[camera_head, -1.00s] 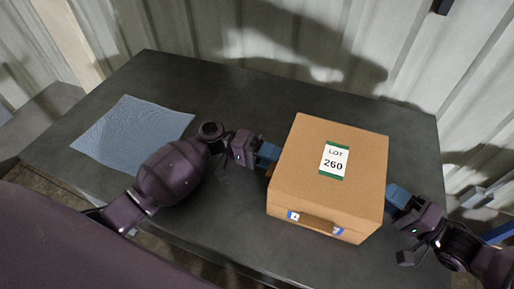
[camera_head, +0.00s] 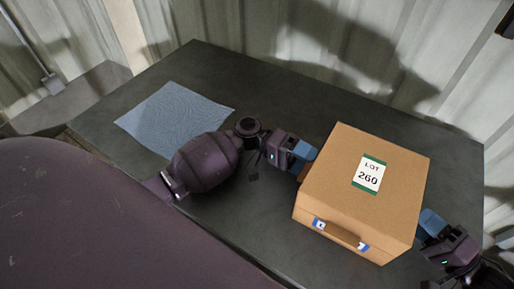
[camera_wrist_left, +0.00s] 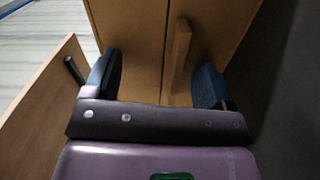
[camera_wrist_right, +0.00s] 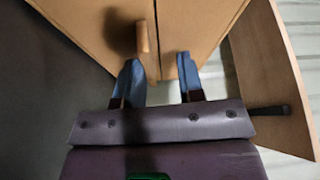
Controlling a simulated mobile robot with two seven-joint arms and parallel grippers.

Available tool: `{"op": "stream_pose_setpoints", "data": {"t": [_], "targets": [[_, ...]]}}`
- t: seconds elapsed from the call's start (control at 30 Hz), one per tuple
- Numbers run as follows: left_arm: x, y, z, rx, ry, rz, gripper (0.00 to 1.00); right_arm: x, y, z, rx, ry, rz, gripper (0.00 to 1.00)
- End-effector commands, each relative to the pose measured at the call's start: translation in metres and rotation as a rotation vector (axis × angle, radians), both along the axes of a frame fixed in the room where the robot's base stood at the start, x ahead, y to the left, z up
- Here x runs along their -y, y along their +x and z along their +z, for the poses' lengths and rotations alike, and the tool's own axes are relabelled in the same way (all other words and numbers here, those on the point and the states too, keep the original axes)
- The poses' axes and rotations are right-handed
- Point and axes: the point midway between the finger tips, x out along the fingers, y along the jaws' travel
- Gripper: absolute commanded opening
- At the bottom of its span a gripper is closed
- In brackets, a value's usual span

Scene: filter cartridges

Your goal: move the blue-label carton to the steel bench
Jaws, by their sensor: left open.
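A tan carton (camera_head: 335,180) stands on a dark table (camera_head: 270,100). Its top label reads "LOT 260" with green edges; blue-and-white patches flank its front handle. My left gripper (camera_head: 303,162) is at the carton's left side, and my right gripper (camera_head: 428,226) at its right side. In the left wrist view, the open left fingers (camera_wrist_left: 158,80) stand either side of a side handle (camera_wrist_left: 178,58). In the right wrist view, the right fingers (camera_wrist_right: 158,72) are apart, with another side handle (camera_wrist_right: 143,38) reaching between them. I cannot tell which surface is the steel bench.
A blue-grey cloth or mat (camera_head: 175,118) lies on the table's left part. A grey surface (camera_head: 75,95) shows beyond the table's left end. A corrugated wall (camera_head: 400,50) runs behind. The table's back strip is clear.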

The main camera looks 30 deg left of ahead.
Motion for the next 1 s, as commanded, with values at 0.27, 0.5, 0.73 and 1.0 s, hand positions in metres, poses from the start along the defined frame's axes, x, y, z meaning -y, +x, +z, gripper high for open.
{"op": "stream_pose_setpoints", "data": {"t": [0.27, 0.5, 0.73, 1.0], "targets": [[-0.037, 0.0, 0.0, -0.002, 0.003, 0.002, 0.77, 0.0, 0.0, 0.001, 0.002, 0.001, 0.0, 0.34], [-0.083, 0.0, -0.001, -0.002, 0.002, 0.001, 0.77, 0.0, 0.0, 0.001, 0.002, 0.001, 0.0, 0.34], [-0.111, 0.0, -0.001, -0.001, 0.001, 0.002, 0.77, 0.0, 0.0, 0.001, 0.002, 0.001, 0.0, 0.34], [-0.119, 0.0, 0.0, 0.0, 0.0, 0.001, 0.77, 0.0, 0.0, 0.001, 0.002, 0.001, 0.0, 0.34]]}}
